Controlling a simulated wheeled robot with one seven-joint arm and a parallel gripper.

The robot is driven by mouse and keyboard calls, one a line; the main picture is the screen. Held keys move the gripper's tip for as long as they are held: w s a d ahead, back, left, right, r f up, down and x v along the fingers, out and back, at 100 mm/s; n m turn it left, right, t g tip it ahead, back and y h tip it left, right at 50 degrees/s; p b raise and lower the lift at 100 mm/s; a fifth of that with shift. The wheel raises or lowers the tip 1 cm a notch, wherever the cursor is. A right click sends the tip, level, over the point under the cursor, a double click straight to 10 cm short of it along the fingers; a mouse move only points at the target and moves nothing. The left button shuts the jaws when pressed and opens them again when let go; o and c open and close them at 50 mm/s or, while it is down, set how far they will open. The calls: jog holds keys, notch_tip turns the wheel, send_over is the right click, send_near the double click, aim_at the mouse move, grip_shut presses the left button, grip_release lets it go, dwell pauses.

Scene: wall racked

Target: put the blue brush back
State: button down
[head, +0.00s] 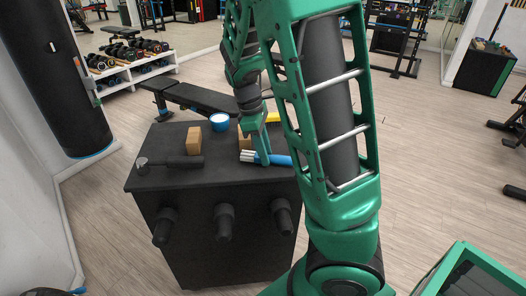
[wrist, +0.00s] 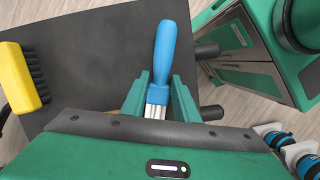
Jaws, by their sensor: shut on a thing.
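The blue brush (wrist: 166,50) has a blue handle and pale bristles. My gripper (wrist: 161,95) is shut on it near the bristle end, and the handle points away from the jaws in the wrist view. In the head view the brush (head: 279,160) lies level over the right part of the dark cabinet's top (head: 230,176), with my gripper (head: 262,156) over it. Whether it touches the top cannot be told. My arm hides part of the cabinet's right side.
Dark cylinders (head: 224,221) stick out of the cabinet's front. A bench (head: 202,98) stands behind.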

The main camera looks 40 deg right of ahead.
aim_at(256, 154)
jog(key=shift+f, duration=0.15)
jog(key=c, duration=1.3)
grip_release()
jog(key=v, duration=1)
jog(key=shift+w+r, duration=0.2)
jog(key=shift+r, duration=0.05)
jog(key=s+d+f+m+t+y, duration=0.1)
jog(key=s+m, duration=0.6)
jog(key=s, duration=0.4)
jog(key=s+f+m+t+y, duration=0.1)
jog(key=s+f+m, duration=0.1)
jog(key=s+m, duration=0.6)
jog(key=s, duration=0.4)
jog(key=shift+s+d, duration=0.35)
